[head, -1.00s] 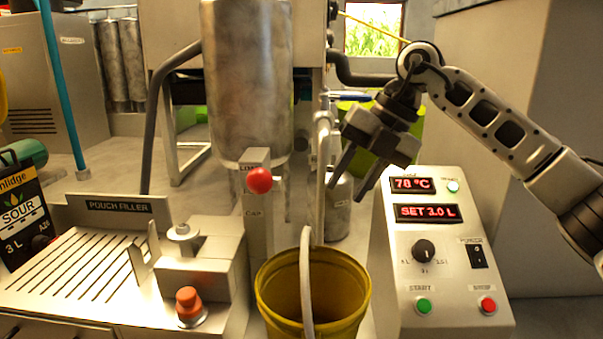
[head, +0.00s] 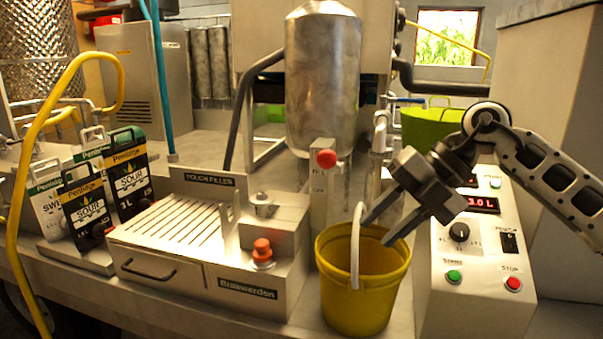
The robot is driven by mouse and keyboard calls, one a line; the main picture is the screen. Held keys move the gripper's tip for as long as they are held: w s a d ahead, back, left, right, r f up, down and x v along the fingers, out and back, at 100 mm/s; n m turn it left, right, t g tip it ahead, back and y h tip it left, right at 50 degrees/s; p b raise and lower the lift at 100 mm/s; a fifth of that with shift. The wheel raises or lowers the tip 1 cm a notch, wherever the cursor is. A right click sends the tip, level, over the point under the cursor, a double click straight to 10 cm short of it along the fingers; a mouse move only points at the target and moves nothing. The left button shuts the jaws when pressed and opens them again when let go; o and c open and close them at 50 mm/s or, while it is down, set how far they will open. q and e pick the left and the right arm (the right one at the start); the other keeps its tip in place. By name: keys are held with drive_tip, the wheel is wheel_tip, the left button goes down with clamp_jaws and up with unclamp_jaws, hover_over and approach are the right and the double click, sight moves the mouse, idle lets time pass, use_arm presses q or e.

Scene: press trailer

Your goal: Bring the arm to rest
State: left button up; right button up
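My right gripper (head: 374,232) comes in from the right on its grey arm. Its two dark fingers are spread apart with nothing between them. In the picture the fingertips overlap the rim area of the yellow bucket (head: 362,300); I cannot tell whether they touch it. The gripper body hides part of the control panel (head: 475,290), including its upper display. My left gripper is not in view.
The pouch filler (head: 208,180) has a slatted tray and an orange knob (head: 262,252). Several juice pouches (head: 88,203) stand at left beside a yellow hose (head: 22,180).

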drive_tip(key=s+a+f+m+y, duration=0.1)
drive_tip(key=s+a+y, duration=0.2)
drive_tip(key=a+y, duration=0.35)
drive_tip(key=s+a+f+m+y, duration=0.1)
drive_tip(key=s+a+f+y, duration=0.1)
drive_tip(key=s+a+y, duration=0.4)
drive_tip(key=w+d+f+m+t+h+p, duration=0.1)
drive_tip(key=d+f+m+t+h, duration=0.4)
drive_tip(key=m+t, duration=0.55)
drive_tip(key=d+f+m+t+h+p, duration=0.1)
drive_tip(key=d+f+m+t+h, duration=0.2)
drive_tip(key=f+m+t+h, duration=0.8)
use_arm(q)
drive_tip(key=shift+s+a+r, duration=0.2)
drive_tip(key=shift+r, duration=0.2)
use_arm(e)
drive_tip(key=s+d+f+m+g, duration=0.2)
drive_tip(key=s+f+m+g, duration=0.2)
drive_tip(key=s+f+g, duration=0.1)
drive_tip(key=s+d+f+m+g+h, duration=0.1)
drive_tip(key=s+d+f+m+g, duration=0.2)
drive_tip(key=s+f+m+g, duration=0.2)
drive_tip(key=s+f+g, duration=0.1)
drive_tip(key=s+f, duration=0.1)
drive_tip(key=s, duration=0.1)
drive_tip(key=shift+s+d+f, duration=0.2)
drive_tip(key=shift+s+d, duration=0.1)
drive_tip(key=shift+s, duration=0.05)
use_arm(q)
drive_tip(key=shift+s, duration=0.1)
